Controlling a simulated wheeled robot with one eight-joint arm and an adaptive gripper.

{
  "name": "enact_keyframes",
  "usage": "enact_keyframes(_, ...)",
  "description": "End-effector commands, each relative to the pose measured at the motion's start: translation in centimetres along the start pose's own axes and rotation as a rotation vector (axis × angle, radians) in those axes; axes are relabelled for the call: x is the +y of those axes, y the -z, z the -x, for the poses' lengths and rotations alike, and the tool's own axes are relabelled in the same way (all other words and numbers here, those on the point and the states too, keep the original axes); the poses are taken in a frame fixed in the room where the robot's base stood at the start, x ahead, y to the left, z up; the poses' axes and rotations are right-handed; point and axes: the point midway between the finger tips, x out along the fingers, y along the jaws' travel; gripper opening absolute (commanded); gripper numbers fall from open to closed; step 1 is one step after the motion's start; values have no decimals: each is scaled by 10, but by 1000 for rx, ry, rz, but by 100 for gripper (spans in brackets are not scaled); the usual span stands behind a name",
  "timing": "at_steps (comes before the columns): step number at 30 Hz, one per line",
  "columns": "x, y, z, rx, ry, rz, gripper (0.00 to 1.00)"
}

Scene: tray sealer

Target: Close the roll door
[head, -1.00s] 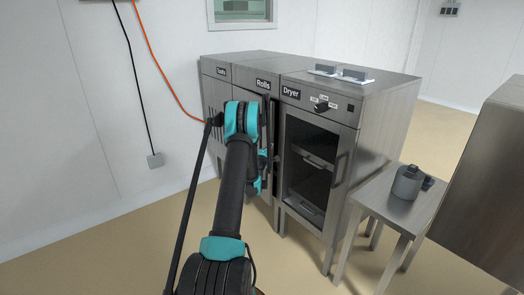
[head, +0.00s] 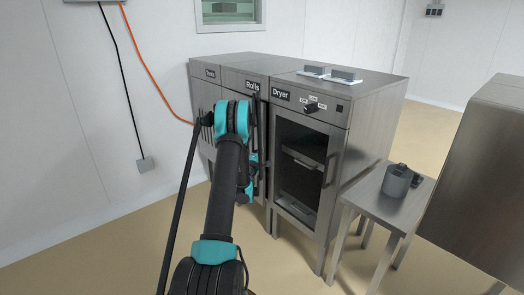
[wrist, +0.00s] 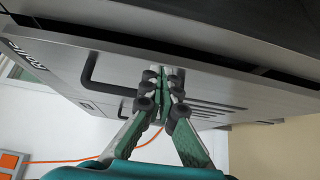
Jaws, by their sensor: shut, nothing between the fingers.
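The roll door (wrist: 215,85) is a grey metal panel with a black bar handle (wrist: 88,68). A dark gap along its edge in the wrist view shows it slightly ajar. In the head view it sits below the "Rolls" label (head: 252,86), mostly hidden behind my arm. My gripper (wrist: 160,82) is shut and empty, with its green fingers pointing at the door's face, right of the handle in the wrist view. I cannot tell whether the fingertips touch the panel. In the head view the fingers are hidden behind my arm.
The dryer (head: 300,165), with a dark front opening, stands right of the roll unit. A small metal table (head: 372,190) with a grey pot (head: 397,182) stands farther right. An orange cable (head: 155,80) hangs on the wall at left. The floor at left is clear.

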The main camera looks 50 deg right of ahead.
Motion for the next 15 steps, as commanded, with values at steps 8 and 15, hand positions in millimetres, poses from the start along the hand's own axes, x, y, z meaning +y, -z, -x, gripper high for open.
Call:
enact_keyframes(8,0,0,31,-1,0,8,11)
enact_keyframes(15,14,15,43,-13,2,237,22)
